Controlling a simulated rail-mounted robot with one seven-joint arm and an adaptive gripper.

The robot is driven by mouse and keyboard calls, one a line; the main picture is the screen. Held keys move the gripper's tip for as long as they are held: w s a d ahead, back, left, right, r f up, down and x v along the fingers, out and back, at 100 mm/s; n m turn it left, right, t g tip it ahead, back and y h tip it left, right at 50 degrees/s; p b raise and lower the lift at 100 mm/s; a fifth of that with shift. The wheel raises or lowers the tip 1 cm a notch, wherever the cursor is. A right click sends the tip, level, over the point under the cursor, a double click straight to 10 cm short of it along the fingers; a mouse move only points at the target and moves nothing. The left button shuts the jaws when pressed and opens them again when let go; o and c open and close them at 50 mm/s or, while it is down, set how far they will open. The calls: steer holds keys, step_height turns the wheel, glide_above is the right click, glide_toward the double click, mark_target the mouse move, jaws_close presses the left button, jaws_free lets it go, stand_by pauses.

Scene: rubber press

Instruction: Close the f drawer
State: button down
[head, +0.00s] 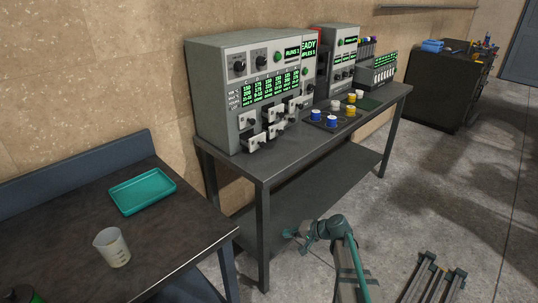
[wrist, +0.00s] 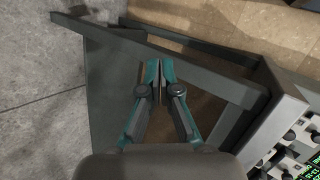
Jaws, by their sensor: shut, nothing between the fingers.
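The grey press machine (head: 215,85) stands on the middle bench, with a green-lit display above a group of small drawers (head: 271,123) with dark handles. Some of these drawer fronts stick out from the machine by differing amounts. The letters are too small to tell which drawer is f. My gripper (head: 288,234) is low in front of the bench, below its top and apart from the drawers. In the wrist view my gripper (wrist: 158,68) is shut and empty. The machine's corner with knobs or drawer fronts (wrist: 290,135) shows there at the lower right.
The bench (head: 222,152) has a front edge, legs and a lower shelf near my gripper. Blue, white and yellow cups (head: 331,121) stand right of the drawers. A left table (head: 60,230) holds a teal tray (head: 143,191) and a beaker (head: 112,247).

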steer(key=w+d+r+m+t+y, duration=0.15)
steer(key=w+r+t, duration=0.25)
steer(key=w+r, duration=0.5)
steer(key=w+d+r+m+t+y, duration=0.1)
steer(key=w+r+m+t+y, duration=0.25)
steer(key=r, duration=0.95)
steer(key=h+p, duration=0.2)
steer(key=p, duration=0.3)
glide_toward(258, 148)
steer(key=shift+n+t, duration=0.25)
steer(key=shift+n, duration=0.15)
steer(key=w+a+r, duration=0.2)
steer(key=w, duration=0.1)
steer(key=shift+a+r, duration=0.1)
steer(key=shift+a, duration=0.1)
steer(key=shift+b, duration=0.3)
steer(key=shift+w+a+y+b, duration=0.3)
steer(key=shift+w+b, duration=0.1)
steer(key=shift+b, duration=0.1)
steer(key=b+x, duration=0.3)
steer(key=f+b+x, duration=0.1)
steer(key=x, duration=0.1)
steer(key=shift+w+a+r+b, duration=0.15)
steer(key=shift+w+a+b, duration=0.1)
steer(key=shift+b, duration=0.15)
steer(key=shift+r, duration=0.35)
